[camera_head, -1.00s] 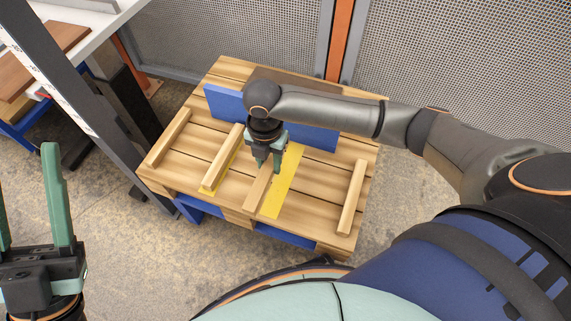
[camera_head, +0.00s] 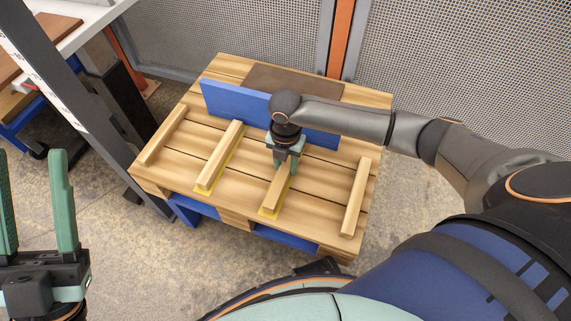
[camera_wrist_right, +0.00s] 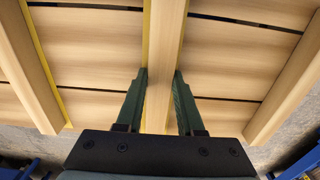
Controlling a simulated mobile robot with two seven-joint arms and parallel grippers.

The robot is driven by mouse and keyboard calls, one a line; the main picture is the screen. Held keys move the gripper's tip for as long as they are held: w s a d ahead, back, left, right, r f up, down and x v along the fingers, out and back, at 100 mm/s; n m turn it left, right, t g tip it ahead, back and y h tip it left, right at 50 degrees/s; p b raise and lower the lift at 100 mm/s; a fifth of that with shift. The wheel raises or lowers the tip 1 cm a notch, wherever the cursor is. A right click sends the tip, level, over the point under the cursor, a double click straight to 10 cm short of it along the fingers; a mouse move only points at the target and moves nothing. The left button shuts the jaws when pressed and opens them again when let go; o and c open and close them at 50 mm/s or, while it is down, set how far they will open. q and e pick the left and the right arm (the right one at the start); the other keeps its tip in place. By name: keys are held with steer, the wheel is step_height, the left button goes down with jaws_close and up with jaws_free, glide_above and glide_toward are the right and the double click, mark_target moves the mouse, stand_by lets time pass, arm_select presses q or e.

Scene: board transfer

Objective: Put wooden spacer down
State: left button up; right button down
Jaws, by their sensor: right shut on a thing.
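The wooden spacer (camera_head: 277,192) is a light wooden bar over a yellow strip (camera_head: 264,213) on the pallet (camera_head: 325,205). My right gripper (camera_head: 283,166) is shut on the spacer from above. In the right wrist view the two green fingers (camera_wrist_right: 160,98) flank the spacer (camera_wrist_right: 163,50), with a thin yellow edge along its left side. I cannot tell whether the spacer touches the pallet. My left gripper (camera_head: 37,205) is open and empty at the lower left, away from the pallet.
Other wooden spacers lie on the pallet: one far left (camera_head: 163,136), one on a yellow strip (camera_head: 219,155), one at the right (camera_head: 355,197). A blue board (camera_head: 235,101) stands behind my right gripper. A dark post (camera_head: 70,100) rises left of the pallet. A mesh fence (camera_head: 240,40) stands behind.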

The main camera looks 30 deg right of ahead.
mark_target(285, 166)
steer(key=c, duration=0.5)
jaws_free()
steer(key=shift+f, duration=0.1)
